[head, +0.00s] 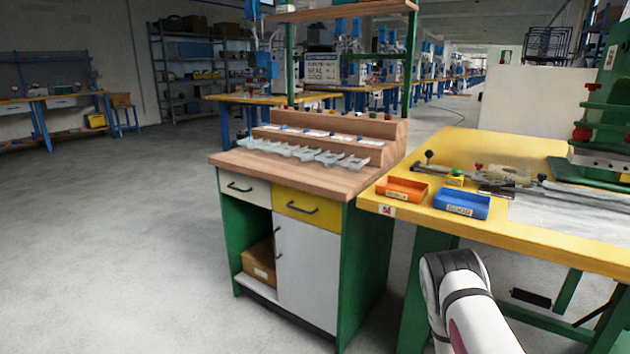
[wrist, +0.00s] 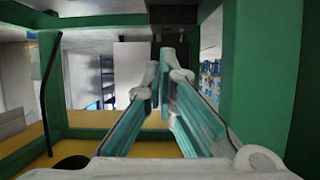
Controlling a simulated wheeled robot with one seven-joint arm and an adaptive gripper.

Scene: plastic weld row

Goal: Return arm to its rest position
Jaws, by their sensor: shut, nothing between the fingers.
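My gripper (wrist: 163,78) shows in the wrist view with its two teal-padded fingers converging at the tips. It is shut and holds nothing. It points between green frame posts, above a yellow surface. In the head view a white link of my arm (head: 466,305) rises at the lower right, in front of the yellow workbench (head: 455,231). The gripper itself is not visible in the head view.
A wooden-topped cabinet (head: 365,183) with stepped racks stands left of the workbench. An orange bin (head: 402,190) and a blue bin (head: 461,203) sit near the bench's front edge. A green machine (head: 603,110) stands at right. The floor at left is clear.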

